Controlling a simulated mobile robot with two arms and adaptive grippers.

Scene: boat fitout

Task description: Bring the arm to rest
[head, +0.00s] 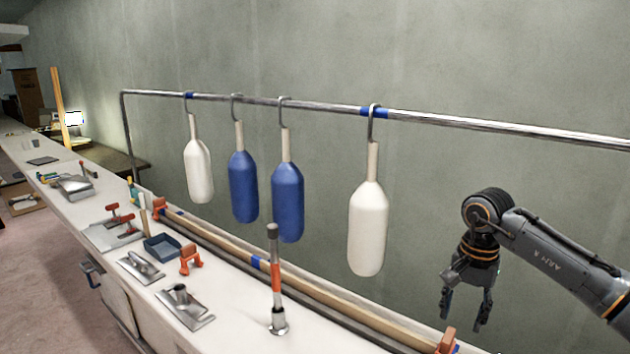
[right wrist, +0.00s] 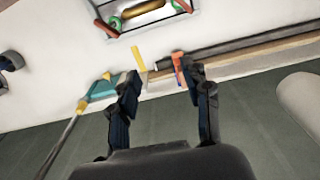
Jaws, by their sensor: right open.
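My right arm (head: 560,252) comes in from the right edge of the head view. Its gripper (head: 466,312) points down, open and empty, to the right of the hanging white fender (head: 369,228) and apart from it. In the right wrist view the two fingers of the gripper (right wrist: 165,85) stand apart with nothing between them; bench tools show beyond them. My left gripper is in neither view.
A metal rail (head: 320,106) carries white and blue fenders (head: 287,200) on hooks. Below, the long white bench (head: 235,310) holds trowels, a blue tray (head: 162,248), orange clamps (head: 190,260) and an upright orange-handled tool (head: 276,285). Wall space around the gripper looks clear.

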